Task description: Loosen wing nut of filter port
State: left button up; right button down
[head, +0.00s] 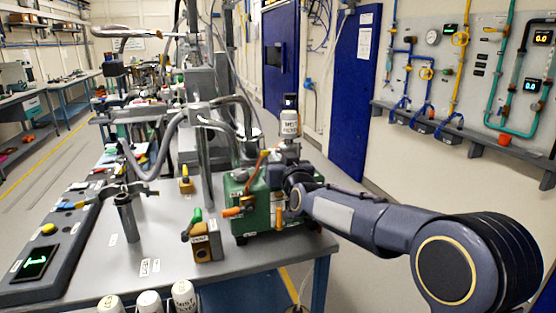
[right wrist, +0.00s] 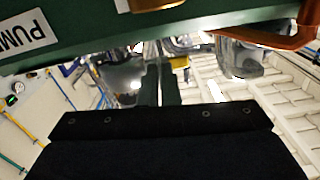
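A green pump box (head: 250,205) stands on the grey bench, and its side with a partly cut-off label shows in the right wrist view (right wrist: 85,40). A white labelled canister (head: 290,124) with a dark top stands upright above the pump's right end. I cannot make out a wing nut. My right gripper (head: 287,193) is at the pump's right end, below the canister, partly hidden by the wrist. In the right wrist view two dark finger shapes (right wrist: 161,86) stand close together; their grip is unclear. My left gripper is not in view.
An orange-handled lever (head: 240,211) sticks out at the pump's front. A brown block with a green handle (head: 205,241) stands left of it. Several white canisters (head: 183,296) line the near edge. Grey hoses (head: 165,143) arch behind. The floor to the right is open.

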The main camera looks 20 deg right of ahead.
jog(key=shift+r, duration=0.1)
dwell(0.4)
jog(key=c, duration=1.8)
grip_release()
jog(key=shift+o, duration=0.8)
jog(key=shift+w, duration=0.1)
